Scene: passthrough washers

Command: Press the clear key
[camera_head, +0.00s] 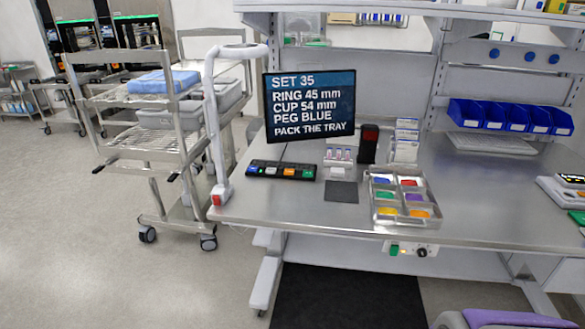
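A black key strip (281,170) lies on the left part of the metal workbench (470,205), below a black display. It carries a blue key (253,168), a white key (270,170), an orange key (288,172) and a green key (307,174). The key labels are too small to read, so I cannot tell which is the clear key. The display (311,104) reads "SET 35, RING 45 mm, CUP 54 mm, PEG BLUE, PACK THE TRAY". My gripper is not in view.
A white upright post (212,130) stands at the bench's left corner. A compartment tray (403,199) with coloured pieces and a dark mat (341,191) lie right of the keys. Blue bins (505,115) are behind. A metal cart (150,130) stands left; the floor before it is clear.

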